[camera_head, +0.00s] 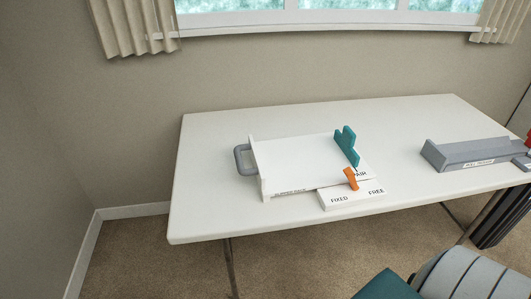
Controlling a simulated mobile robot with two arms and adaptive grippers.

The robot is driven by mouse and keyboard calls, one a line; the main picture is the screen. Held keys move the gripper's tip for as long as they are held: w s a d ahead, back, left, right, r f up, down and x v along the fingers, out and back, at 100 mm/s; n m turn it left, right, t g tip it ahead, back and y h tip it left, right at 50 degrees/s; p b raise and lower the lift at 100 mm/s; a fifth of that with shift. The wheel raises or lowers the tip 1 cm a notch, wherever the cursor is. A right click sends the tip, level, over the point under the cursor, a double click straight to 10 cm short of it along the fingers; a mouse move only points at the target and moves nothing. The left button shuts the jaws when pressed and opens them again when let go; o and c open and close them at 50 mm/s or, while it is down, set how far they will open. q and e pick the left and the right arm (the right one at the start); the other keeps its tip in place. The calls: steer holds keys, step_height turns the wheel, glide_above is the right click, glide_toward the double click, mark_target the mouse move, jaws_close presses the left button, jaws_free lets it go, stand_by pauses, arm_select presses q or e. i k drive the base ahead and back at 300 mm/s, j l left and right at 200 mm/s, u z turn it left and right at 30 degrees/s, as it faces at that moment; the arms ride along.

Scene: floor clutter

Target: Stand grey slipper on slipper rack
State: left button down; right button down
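Neither my left nor my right gripper is in view. A white table (215,215) stands against the wall. On it is a white board-like fixture (295,165) with a grey handle (243,160) on its left and a teal upright piece (346,146) on its right. An orange lever (351,179) stands by a white block (340,200) marked FIXED and FREE.
A long grey tray (475,150) with a label lies at the table's right. A red object (528,139) is cut off at the right edge. A teal pad (388,287) and a grey ribbed object (470,278) show at the bottom right. The table's left side is clear.

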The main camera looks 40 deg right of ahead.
mark_target(283, 162)
steer(key=i+j+z, duration=0.3)
steer(key=i, duration=0.2)
steer(key=i+j+z, duration=0.2)
steer(key=z, duration=0.3)
steer(key=i+j+z, duration=0.15)
steer(key=j+z, duration=0.3)
steer(key=i+j+z, duration=0.1)
steer(key=j+z, duration=0.4)
